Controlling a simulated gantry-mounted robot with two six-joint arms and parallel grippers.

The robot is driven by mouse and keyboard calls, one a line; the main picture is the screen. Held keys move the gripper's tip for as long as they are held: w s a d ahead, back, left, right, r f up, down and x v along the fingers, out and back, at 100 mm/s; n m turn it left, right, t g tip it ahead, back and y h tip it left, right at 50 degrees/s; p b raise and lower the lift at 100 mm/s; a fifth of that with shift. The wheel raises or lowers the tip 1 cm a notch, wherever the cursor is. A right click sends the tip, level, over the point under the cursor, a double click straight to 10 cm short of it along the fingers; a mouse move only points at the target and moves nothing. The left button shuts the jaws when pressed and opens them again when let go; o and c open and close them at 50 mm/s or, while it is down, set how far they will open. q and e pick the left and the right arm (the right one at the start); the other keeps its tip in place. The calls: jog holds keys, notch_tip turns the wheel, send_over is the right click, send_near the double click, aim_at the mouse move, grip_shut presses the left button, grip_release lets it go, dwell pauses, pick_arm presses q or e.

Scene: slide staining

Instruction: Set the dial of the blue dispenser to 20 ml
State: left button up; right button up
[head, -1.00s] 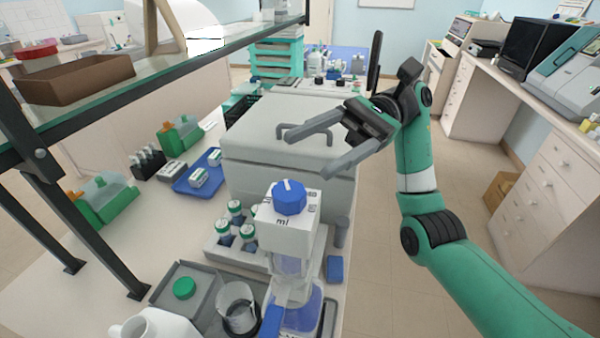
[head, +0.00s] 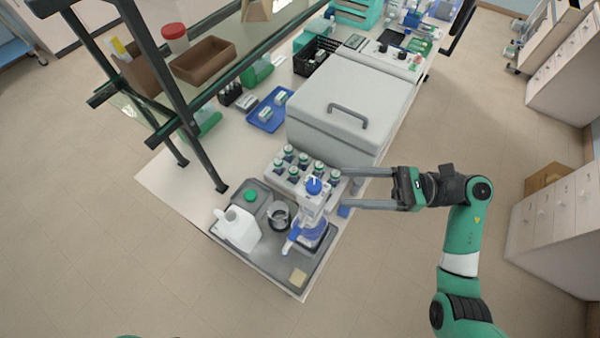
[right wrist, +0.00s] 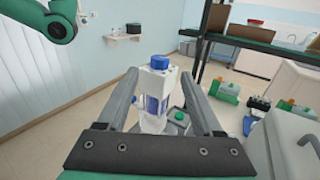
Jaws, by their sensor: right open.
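The dispenser (head: 309,211) has a white head, a clear body with blue parts and a blue dial (head: 314,185) on top. It stands upright on the grey tray. A small white mark shows on the dial, but the scale is too small to read. My right gripper (head: 342,188) is open and empty, its fingers pointing left towards the dispenser from just right of it. In the right wrist view the blue dial (right wrist: 158,61) appears between the open fingertips (right wrist: 161,75), beyond them. I see no contact. My left gripper is not in view.
The grey tray (head: 262,256) also holds a white jug (head: 237,229), a beaker (head: 279,215) and a green-capped item. A rack of several bottles (head: 290,175) stands behind the dispenser. A large grey lidded box (head: 345,105) is behind. The shelf frame (head: 160,80) rises at left.

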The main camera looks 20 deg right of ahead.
aim_at(314, 187)
jog(key=p+x, duration=0.2)
jog(key=x, duration=0.9)
jog(key=shift+w+a, duration=0.1)
jog(key=shift+a, duration=0.05)
